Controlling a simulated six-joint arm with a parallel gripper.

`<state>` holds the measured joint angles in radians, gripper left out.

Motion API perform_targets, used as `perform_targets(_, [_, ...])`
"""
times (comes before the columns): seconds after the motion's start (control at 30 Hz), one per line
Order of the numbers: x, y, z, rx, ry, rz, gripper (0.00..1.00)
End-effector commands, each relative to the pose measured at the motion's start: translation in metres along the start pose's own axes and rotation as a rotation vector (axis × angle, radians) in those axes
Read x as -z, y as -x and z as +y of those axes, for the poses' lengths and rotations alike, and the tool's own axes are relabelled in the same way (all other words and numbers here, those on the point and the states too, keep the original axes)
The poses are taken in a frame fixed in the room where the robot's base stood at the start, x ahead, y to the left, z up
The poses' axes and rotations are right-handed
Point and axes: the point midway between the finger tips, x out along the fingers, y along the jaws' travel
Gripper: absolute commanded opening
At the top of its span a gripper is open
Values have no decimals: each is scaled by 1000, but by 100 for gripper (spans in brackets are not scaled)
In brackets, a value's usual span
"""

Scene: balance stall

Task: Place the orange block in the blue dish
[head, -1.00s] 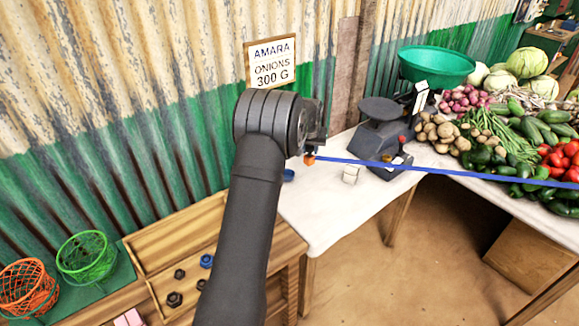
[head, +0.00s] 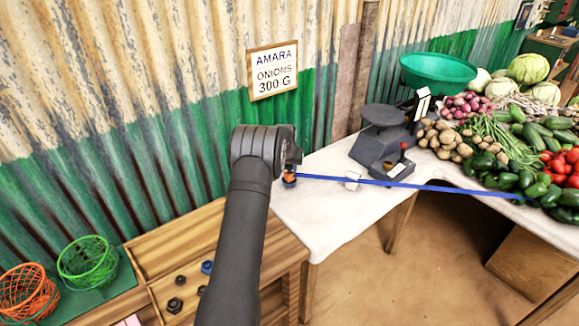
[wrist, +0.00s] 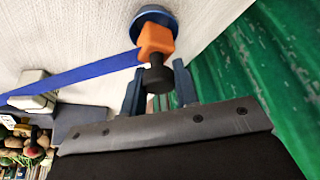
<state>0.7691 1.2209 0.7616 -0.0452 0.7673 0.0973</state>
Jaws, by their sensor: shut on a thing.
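The orange block (head: 290,177) has a dark knob on it, seen in the wrist view (wrist: 155,42). My gripper (head: 294,164) is shut on this knob, with its two fingers on either side in the wrist view (wrist: 158,82). The blue dish (head: 289,184) is on the white tabletop just below the block. In the wrist view the dish (wrist: 154,13) shows behind the block, which overlaps it; I cannot tell whether they touch. A long blue strip (head: 420,186) runs right from beside the block. My arm hides part of the table.
Vegetables cover the right side. A corrugated wall (head: 190,150) closes the back. A wooden tray (head: 170,255) lies left.

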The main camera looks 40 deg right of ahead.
Motion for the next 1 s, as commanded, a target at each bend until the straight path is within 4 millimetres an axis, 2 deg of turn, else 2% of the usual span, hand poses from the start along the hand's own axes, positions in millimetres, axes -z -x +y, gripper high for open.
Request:
perform_targets(0.6, [-4,-10,0,0,0,3,4])
perform_targets(0.63, [-4,-10,0,0,0,2,32])
perform_targets(0.73, [-4,-10,0,0,0,2,50])
perform_targets(1.0, [-4,-9,0,0,0,2,50])
